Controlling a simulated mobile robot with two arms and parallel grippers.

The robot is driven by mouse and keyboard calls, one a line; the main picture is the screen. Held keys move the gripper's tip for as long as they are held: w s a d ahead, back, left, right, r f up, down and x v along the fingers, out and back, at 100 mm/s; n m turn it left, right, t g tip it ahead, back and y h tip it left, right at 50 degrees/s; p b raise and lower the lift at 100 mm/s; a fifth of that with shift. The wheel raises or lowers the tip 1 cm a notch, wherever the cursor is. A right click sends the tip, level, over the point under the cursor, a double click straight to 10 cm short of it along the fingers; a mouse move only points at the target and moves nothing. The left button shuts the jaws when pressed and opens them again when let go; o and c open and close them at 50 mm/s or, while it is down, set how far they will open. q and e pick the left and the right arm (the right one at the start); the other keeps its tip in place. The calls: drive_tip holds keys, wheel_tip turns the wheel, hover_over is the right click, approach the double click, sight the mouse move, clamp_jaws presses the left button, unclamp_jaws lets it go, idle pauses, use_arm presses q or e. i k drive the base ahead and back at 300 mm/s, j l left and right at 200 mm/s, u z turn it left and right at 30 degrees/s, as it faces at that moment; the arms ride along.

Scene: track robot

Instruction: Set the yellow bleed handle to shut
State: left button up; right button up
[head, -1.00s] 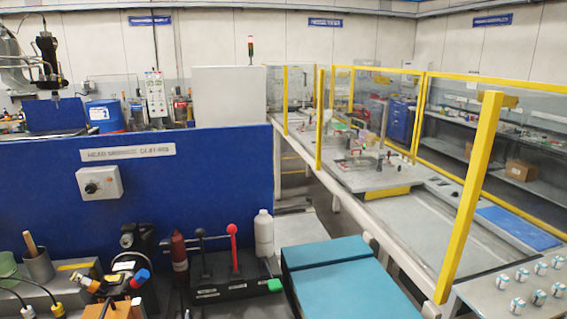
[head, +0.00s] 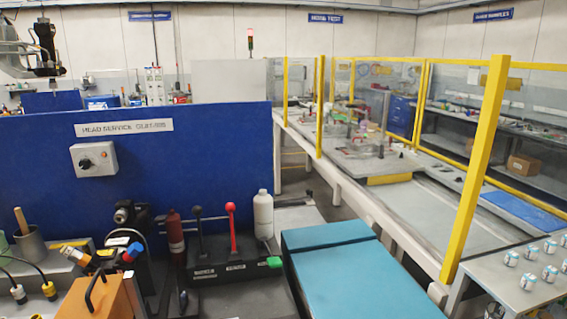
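A cluster of coloured handles or caps sits on the bench at the lower left of the head view. Neither of my grippers is in view.
An orange block (head: 104,300) stands in front of the cluster. Nearby are a lever box (head: 236,268) with black and red knobs, a dark red bottle (head: 175,232) and a white bottle (head: 263,215). A blue panel (head: 190,150) rises behind; a teal-topped box (head: 350,275) lies right.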

sight(84, 243)
drive_tip(key=l+u, duration=0.1)
drive_tip(key=u, duration=0.4)
drive_tip(key=i+l+u, duration=0.1)
drive_tip(key=u, duration=0.35)
drive_tip(key=l+u, duration=0.1)
drive_tip(key=u, duration=0.4)
